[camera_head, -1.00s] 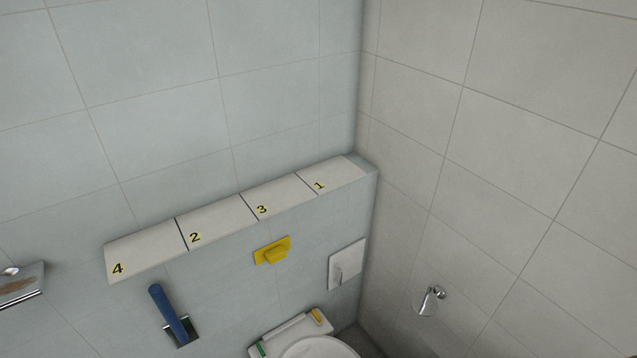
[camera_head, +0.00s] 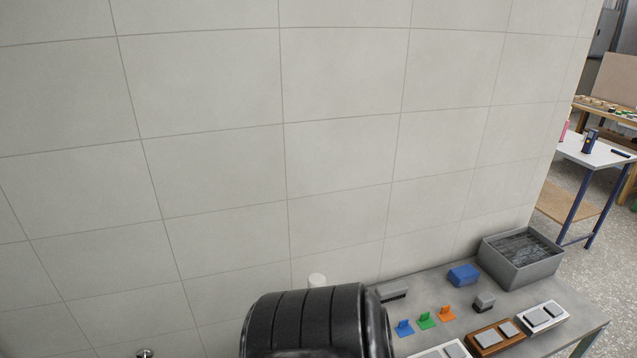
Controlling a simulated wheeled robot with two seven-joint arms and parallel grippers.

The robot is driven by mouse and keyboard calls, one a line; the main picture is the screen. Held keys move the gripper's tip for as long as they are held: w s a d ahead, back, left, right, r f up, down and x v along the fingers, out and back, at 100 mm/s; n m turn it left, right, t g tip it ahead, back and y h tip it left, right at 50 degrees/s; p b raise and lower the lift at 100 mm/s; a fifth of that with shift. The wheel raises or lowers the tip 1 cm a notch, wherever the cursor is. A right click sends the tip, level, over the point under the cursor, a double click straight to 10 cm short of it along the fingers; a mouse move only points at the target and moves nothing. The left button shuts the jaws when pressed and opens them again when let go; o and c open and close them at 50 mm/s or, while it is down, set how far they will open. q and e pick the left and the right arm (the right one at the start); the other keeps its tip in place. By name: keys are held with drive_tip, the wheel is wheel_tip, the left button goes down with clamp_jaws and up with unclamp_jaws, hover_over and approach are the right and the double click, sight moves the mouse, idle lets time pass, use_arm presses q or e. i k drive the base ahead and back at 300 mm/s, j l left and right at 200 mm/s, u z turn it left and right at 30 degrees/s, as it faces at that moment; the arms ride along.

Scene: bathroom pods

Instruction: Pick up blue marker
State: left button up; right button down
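I cannot make out a blue marker for certain in the head view. Small blue, green and orange pieces with upright tabs stand in a row on the grey bench at the lower right; the blue piece (camera_head: 404,328) is the leftmost, and I cannot tell whether it is the marker. A larger blue block (camera_head: 463,275) lies behind them. Neither of my grippers is in view. A black ribbed part, probably of my own arm, fills the bottom middle and hides the bench's left part.
The grey bench (camera_head: 448,292) stands against the tiled wall (camera_head: 345,155). It bears a grey bin (camera_head: 520,258), a white switch panel (camera_head: 543,316) and a brown one (camera_head: 496,338). A white table (camera_head: 598,150) stands beyond at the far right, with open floor between.

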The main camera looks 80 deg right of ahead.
sight(404, 328)
drive_tip(key=z, duration=0.4)
drive_tip(key=l+z, duration=0.15)
drive_tip(key=z, duration=0.7)
drive_tip(key=l+z, duration=0.15)
drive_tip(key=z, duration=0.3)
drive_tip(key=k+l, duration=0.05)
